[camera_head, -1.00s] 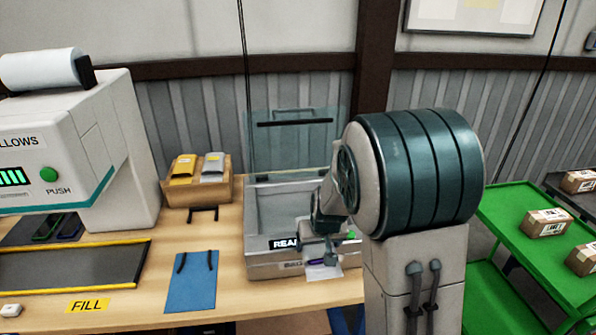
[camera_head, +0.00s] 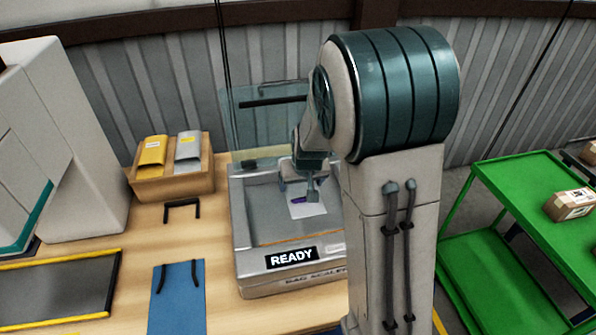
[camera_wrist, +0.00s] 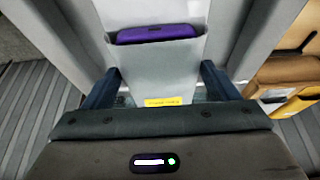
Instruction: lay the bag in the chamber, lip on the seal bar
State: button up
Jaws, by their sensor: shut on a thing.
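The bag (camera_head: 309,209) is a pale pouch with a purple item inside. My gripper (camera_head: 299,187) is shut on it and holds it over the grey chamber (camera_head: 250,206) of the bag sealer. In the wrist view the bag (camera_wrist: 160,78) lies between my two dark blue fingers, with the purple item at the top and a yellow label near my palm. The clear lid (camera_head: 262,125) stands open behind. A thin orange-brown strip, seemingly the seal bar (camera_head: 290,238), runs along the chamber's front edge. I cannot tell whether the bag touches the floor.
A wooden box (camera_head: 172,184) with yellow and grey packets stands left of the sealer. A black handle and a blue mat (camera_head: 177,300) lie on the bench. A READY display (camera_head: 291,258) is on the sealer's front. A green cart (camera_head: 530,190) stands right.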

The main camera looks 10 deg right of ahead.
jog(key=shift+f+b, duration=4)
jog(key=shift+f, duration=1.15)
jog(key=shift+f, duration=0.3)
jog(key=o, duration=0.9)
jog(key=shift+s, duration=0.1)
jog(key=shift+c, duration=0.8)
jog(key=shift+r, duration=0.1)
jog(key=shift+r+p, duration=3.2)
jog(key=shift+r, duration=1.35)
